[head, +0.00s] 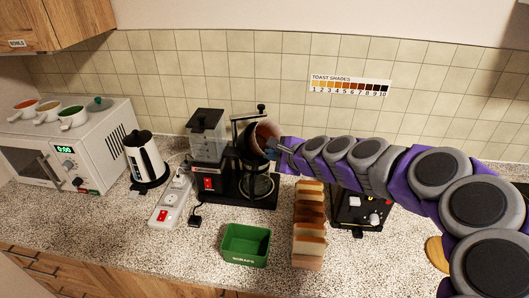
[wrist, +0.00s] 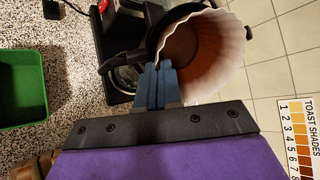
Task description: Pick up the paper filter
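The paper filter (wrist: 230,62) is white and fluted, with brown inside. In the wrist view it sits tilted at the dark round basket (wrist: 158,38) of the coffee maker. In the head view the filter (head: 267,136) shows small, at the upper right of the coffee maker (head: 238,184). My gripper (wrist: 160,68) has its two blue fingers pressed together at the filter's near rim, and looks shut on the paper wall. The pinched paper between the fingertips is hidden. In the head view my gripper (head: 284,148) reaches in from the right.
A green scraps bin (head: 245,245) stands in front of the coffee maker. A row of bread slices (head: 310,225) and a black toaster (head: 362,207) are to the right. A kettle (head: 146,159), power strip (head: 171,203) and microwave (head: 70,145) are to the left. The tiled wall is close behind.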

